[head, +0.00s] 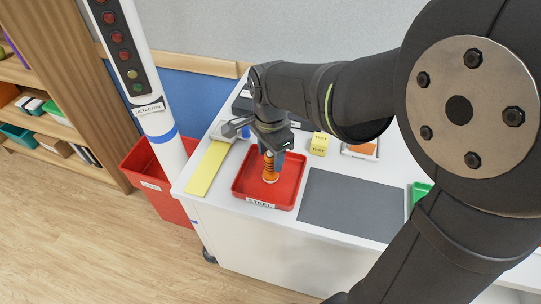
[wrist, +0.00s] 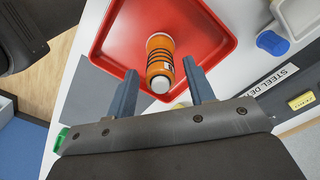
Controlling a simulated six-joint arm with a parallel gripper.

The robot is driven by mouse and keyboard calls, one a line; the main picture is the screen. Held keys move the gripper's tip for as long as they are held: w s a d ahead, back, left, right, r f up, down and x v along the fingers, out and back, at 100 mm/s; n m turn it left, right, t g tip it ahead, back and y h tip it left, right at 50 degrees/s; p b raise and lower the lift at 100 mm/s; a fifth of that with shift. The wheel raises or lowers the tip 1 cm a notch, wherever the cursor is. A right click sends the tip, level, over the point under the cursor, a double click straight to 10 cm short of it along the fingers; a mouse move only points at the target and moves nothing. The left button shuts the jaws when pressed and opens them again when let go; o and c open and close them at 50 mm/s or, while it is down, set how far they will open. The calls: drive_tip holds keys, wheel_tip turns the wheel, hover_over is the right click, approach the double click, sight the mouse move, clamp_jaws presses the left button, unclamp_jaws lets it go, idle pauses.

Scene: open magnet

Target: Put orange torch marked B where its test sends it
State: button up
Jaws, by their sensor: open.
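An orange torch (head: 270,170) with dark bands is in the red tray labelled STEEL (head: 242,193). It looks upright in the head view. In the wrist view the torch (wrist: 160,52) shows with a pale round end towards me, and its letter cannot be read. My gripper (head: 270,150) is over the tray at the torch's upper part. In the wrist view my gripper's fingers (wrist: 160,80) are spread, one on each side of the torch's near end, with gaps visible. The detector post (head: 138,85), with a column of lights, stands at the left.
A red bin (head: 152,182) stands on the floor beside the white table. A yellow strip (head: 207,168) lies left of the tray, a dark grey mat (head: 350,204) right of it. A yellow TEST block (head: 319,144) is behind. A green container (head: 420,190) is at the right.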

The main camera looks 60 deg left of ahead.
wheel_tip(320, 180, up, 11)
idle(0.3)
wheel_tip(320, 180, down, 12)
drive_tip(key=shift+r, duration=0.1)
drive_tip(key=shift+a+r, duration=0.1)
drive_tip(key=shift+r, duration=1.5)
